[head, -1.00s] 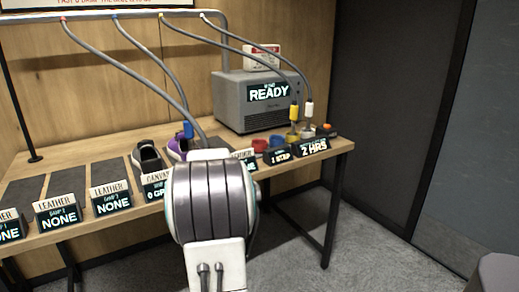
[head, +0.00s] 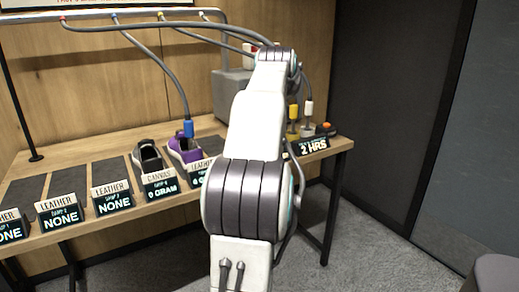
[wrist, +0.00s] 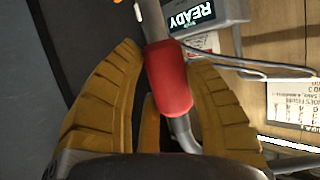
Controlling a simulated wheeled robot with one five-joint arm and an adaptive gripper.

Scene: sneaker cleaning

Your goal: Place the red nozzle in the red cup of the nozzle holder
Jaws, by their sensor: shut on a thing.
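The red nozzle (wrist: 168,80) is between the yellow-brown fingers of my gripper (wrist: 160,52) in the wrist view, with its grey hose attached. My gripper is shut on it and holds it in the air. In the head view my raised arm hides the gripper and the nozzle. The red cup of the nozzle holder is not visible in either view; my arm covers that part of the table in the head view.
The yellow nozzle (head: 293,113) and white nozzle (head: 309,107) stand at the table's right end. The blue nozzle (head: 188,128) is at the purple shoe (head: 184,148). A dark shoe (head: 147,156) stands left of it. Hoses hang from the overhead rail (head: 140,13). The grey box (head: 229,95) is partly hidden.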

